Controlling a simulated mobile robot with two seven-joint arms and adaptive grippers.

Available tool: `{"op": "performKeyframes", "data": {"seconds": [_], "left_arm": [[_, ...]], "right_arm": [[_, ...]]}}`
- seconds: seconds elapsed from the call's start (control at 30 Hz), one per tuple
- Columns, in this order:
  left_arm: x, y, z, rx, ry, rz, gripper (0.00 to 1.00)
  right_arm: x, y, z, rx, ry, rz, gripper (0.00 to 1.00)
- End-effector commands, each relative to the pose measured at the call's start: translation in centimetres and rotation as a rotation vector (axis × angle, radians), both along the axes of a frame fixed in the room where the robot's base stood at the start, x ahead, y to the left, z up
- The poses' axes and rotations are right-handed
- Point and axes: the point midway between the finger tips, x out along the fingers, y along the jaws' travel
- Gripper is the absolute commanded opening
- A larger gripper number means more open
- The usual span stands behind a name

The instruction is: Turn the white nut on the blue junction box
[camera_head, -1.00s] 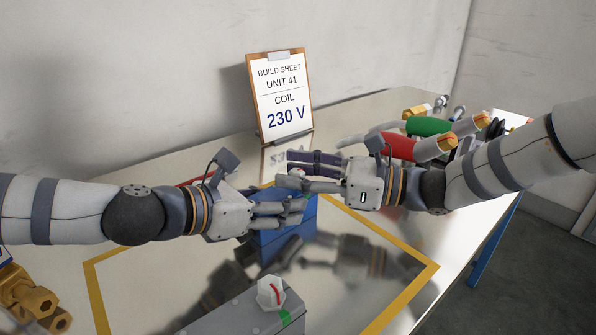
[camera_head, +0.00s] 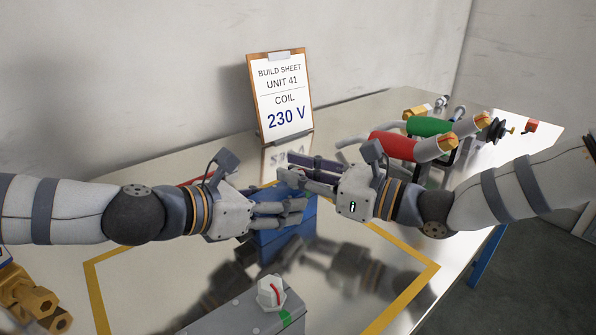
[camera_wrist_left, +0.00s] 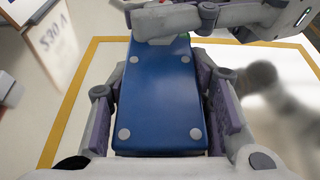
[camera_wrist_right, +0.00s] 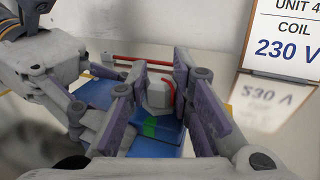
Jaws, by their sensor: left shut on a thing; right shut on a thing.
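The blue junction box (camera_head: 270,240) stands on the table inside the yellow outline. My left gripper (camera_head: 298,212) is shut on the box, with a finger along each side in the left wrist view (camera_wrist_left: 165,85). The white nut (camera_wrist_right: 160,93) sits at the end of the box and carries a red mark. A green patch (camera_wrist_right: 150,127) shows on the box below the nut. My right gripper (camera_wrist_right: 158,75) is shut on the nut, with its finger pads on either side. In the head view my right gripper (camera_head: 290,176) largely hides the nut.
A grey block (camera_head: 245,310) with a similar white, red-marked nut (camera_head: 270,291) stands at the front. The build sheet board (camera_head: 283,95) stands behind. Red (camera_head: 392,145) and green (camera_head: 428,125) handled items lie at the right. Brass fittings (camera_head: 30,298) lie at the left front.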

Motion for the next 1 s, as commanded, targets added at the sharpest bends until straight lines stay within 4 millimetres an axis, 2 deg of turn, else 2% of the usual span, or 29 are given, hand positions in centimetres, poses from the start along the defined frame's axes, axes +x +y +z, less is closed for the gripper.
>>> {"op": "performKeyframes", "data": {"seconds": [0.6,1.0], "left_arm": [[-0.18,-0.11,-0.13,0.002,0.003,-0.005,0.11],[-0.23,-0.15,-0.16,0.002,0.003,-0.007,0.11]], "right_arm": [[-0.22,0.36,0.24,0.002,0.003,-0.454,0.00],[-0.17,0.22,0.25,-0.001,0.000,-0.570,0.00]]}}
